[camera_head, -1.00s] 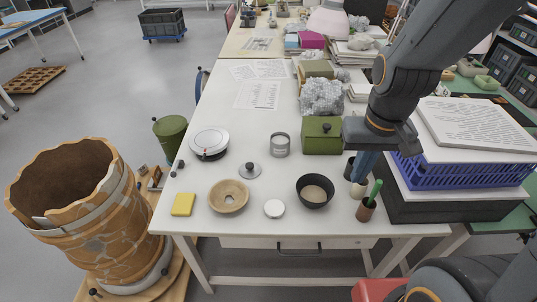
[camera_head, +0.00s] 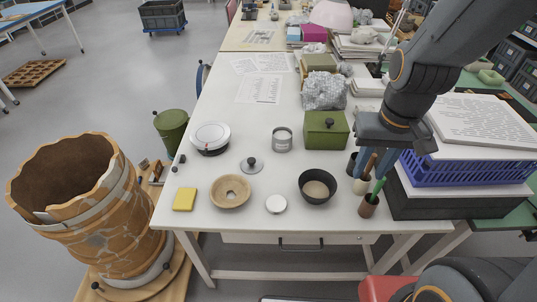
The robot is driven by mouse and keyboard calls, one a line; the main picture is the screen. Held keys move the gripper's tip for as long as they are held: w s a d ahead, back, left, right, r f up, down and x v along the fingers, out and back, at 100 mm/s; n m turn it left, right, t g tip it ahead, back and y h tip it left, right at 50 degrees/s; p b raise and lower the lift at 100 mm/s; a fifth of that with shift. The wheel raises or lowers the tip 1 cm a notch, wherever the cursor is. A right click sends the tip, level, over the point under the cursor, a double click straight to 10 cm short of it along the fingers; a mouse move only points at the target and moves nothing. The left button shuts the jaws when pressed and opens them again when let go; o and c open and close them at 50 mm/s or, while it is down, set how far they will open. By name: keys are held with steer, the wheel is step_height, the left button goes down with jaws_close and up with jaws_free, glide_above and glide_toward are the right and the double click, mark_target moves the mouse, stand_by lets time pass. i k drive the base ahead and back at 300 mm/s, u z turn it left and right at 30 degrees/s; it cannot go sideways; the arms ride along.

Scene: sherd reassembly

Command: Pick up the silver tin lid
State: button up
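The silver tin lid (camera_head: 251,166) is a small grey disc with a black knob. It lies flat on the white table, between the white round scale-like dish (camera_head: 210,137) and the wooden ring-shaped bowl (camera_head: 230,191). My gripper (camera_head: 374,170) is well to the right of the lid, above the table's right side by the small pots. Its two blue fingers appear apart with nothing held between them; a brown handle from a pot shows there. The fingertips are partly hard to make out.
An open grey tin (camera_head: 282,139), white disc (camera_head: 276,204), black bowl (camera_head: 317,187) and yellow block (camera_head: 184,199) stand around the lid. A green box (camera_head: 325,131) stands behind, a purple basket (camera_head: 465,170) at right. The large cracked vessel (camera_head: 80,210) stands left of the table.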

mark_target(249, 166)
steer(key=z, duration=0.3)
steer(key=k, duration=0.5)
steer(key=u, duration=1.05)
steer(key=i, duration=0.5)
steer(key=z, duration=0.05)
